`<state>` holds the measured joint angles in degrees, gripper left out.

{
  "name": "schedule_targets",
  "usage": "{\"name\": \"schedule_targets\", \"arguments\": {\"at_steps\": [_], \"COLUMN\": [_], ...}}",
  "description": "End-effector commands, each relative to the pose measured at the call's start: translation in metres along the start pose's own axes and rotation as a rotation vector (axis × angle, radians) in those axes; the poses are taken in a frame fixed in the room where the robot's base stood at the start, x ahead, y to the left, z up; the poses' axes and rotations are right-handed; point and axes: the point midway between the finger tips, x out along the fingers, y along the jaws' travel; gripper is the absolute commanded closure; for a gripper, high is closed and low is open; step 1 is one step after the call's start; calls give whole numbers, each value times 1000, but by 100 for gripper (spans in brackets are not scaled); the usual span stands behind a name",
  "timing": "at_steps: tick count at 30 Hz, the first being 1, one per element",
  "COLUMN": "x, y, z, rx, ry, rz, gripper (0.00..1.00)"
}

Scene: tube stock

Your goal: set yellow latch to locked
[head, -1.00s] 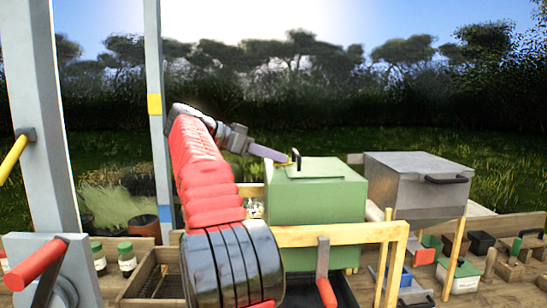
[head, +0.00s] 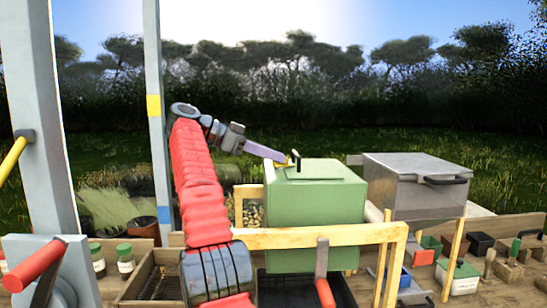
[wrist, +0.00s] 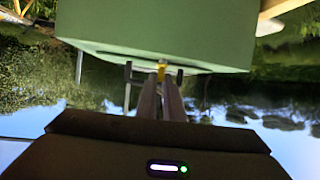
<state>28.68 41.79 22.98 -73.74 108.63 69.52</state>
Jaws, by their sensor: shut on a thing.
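A yellow bar (head: 12,158) hangs slanted from a dark pivot on the grey post at the far left; I take it to be the yellow latch, and its far end is cut off by the picture edge. My gripper (head: 284,159) is far to its right, at the top left edge of a green box (head: 316,205). In the wrist view my gripper (wrist: 161,80) is shut on a small yellow piece (wrist: 161,70) in the middle of a dark bracket handle (wrist: 129,71) on that box. The fingers partly hide this piece.
A grey metal box (head: 415,190) with a black handle stands right of the green box. A wooden rail (head: 330,236) crosses in front. Red levers show at the lower left (head: 36,264) and lower middle (head: 323,290).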

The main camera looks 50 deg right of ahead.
Motion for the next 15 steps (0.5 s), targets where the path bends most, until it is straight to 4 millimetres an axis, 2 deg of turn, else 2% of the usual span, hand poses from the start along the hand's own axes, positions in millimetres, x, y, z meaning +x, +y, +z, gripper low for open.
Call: {"name": "schedule_targets", "arguments": {"at_steps": [15], "x": [1], "y": [0], "z": [7], "rx": [13], "ry": [-7], "rz": [35], "gripper": [100]}}
